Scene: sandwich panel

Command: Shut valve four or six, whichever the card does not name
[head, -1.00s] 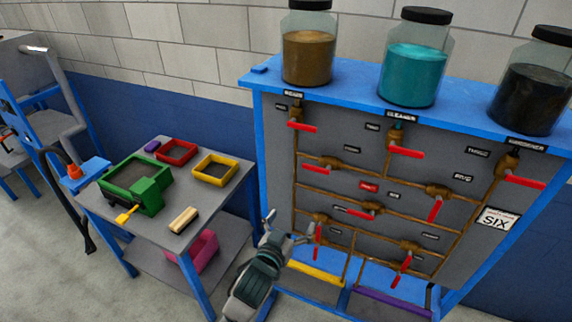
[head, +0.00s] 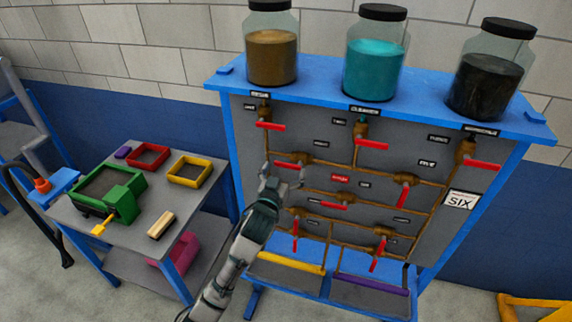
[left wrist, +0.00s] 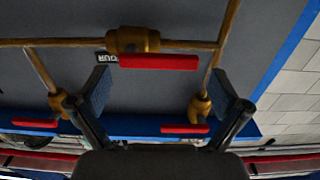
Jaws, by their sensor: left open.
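The card (head: 460,200) at the panel's right reads SIX; its smaller line is too small to read. My left gripper (head: 281,174) is open and empty, just in front of and below a brass valve (head: 304,159) on the upper left pipe. That valve's red handle (head: 290,163) lies along the pipe. In the left wrist view, the red handle (left wrist: 158,62) is beyond the open fingers, apart from them. A partly hidden label (left wrist: 107,58) beside it seems to read FOUR. Another valve with a red handle (head: 403,194) hangs across its pipe; I cannot read which is six. My right gripper is out of view.
Other red-handled valves sit close around on the panel (head: 240,140). Jars of brown (head: 272,57), teal (head: 373,70) and black (head: 484,85) stand on the blue top. A side table (head: 75,215) with trays and a green box (head: 110,193) stands left of my arm.

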